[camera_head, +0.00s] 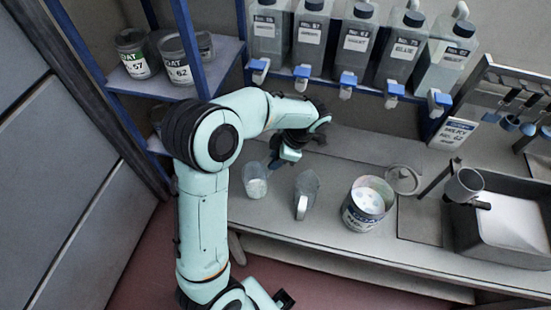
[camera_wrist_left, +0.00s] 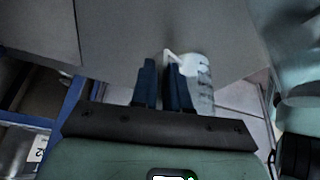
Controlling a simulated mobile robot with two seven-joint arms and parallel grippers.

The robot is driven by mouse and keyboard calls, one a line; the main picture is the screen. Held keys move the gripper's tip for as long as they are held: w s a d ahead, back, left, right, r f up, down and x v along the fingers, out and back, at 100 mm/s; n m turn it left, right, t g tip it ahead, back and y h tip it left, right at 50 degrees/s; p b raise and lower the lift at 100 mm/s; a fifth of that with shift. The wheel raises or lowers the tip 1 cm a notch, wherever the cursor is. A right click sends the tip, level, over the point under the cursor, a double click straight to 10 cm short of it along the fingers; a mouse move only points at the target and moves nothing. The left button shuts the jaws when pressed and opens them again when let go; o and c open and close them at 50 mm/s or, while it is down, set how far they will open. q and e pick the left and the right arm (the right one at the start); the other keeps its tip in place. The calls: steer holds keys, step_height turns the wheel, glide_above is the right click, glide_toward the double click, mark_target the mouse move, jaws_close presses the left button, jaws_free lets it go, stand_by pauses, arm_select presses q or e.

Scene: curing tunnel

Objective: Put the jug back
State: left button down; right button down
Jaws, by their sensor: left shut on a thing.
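A clear graduated jug (camera_head: 255,181) with whitish content low in it hangs or stands at the left end of the grey bench; whether it touches the bench I cannot tell. My left gripper (camera_head: 279,162) is just right of its upper part. In the left wrist view, my left gripper (camera_wrist_left: 163,88) is shut on the jug's pale handle (camera_wrist_left: 172,57), and the graduated jug body (camera_wrist_left: 203,88) shows beside the right finger, partly hidden by it. A dark, gripper-like part at the bottom edge of the head view may be my right gripper (camera_head: 284,299); its jaws are unclear.
A second clear vessel with a white handle (camera_head: 305,193) stands close right of the held jug. Right of it are an open paint can (camera_head: 367,207), a lid (camera_head: 403,180) and a dark tray (camera_head: 520,262). Above, blue-tapped bottles (camera_head: 357,42) line a shelf.

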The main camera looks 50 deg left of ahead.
arm_select(q)
steer(key=c, duration=1.5)
jaws_free()
steer(key=shift+f, duration=0.1)
steer(key=shift+c, duration=0.2)
steer(key=o, duration=0.4)
steer(key=shift+o, duration=0.2)
arm_select(e)
steer(key=shift+f, duration=0.1)
arm_select(q)
steer(key=shift+r, duration=0.2)
steer(key=p+v, duration=0.1)
steer(key=v, duration=1.1)
arm_select(e)
steer(key=shift+w+r, duration=0.6)
steer(key=shift+r, duration=0.35)
